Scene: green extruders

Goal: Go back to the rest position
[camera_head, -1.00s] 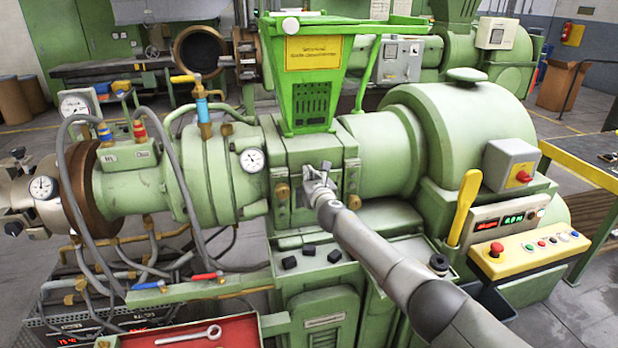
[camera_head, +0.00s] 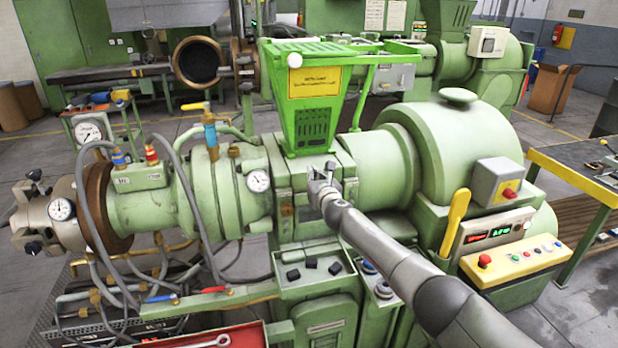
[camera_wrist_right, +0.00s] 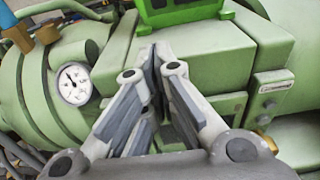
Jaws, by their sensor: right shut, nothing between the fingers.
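My right gripper (camera_head: 322,172) is in front of the green extruder's feed block, just below the bright green hopper (camera_head: 311,110). My right arm reaches up to it from the bottom right. In the right wrist view the gripper (camera_wrist_right: 158,62) has its fingertips together with nothing between them. The feed block (camera_wrist_right: 190,80) lies right behind the fingers there, and I cannot tell whether they touch it. My left gripper is not in either view.
The extruder has a pressure gauge (camera_head: 258,181), a yellow lever (camera_head: 456,222) and a control panel with buttons (camera_head: 520,256). A red tray (camera_head: 245,338) with a wrench is at the bottom. A workbench (camera_head: 575,165) stands at the right.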

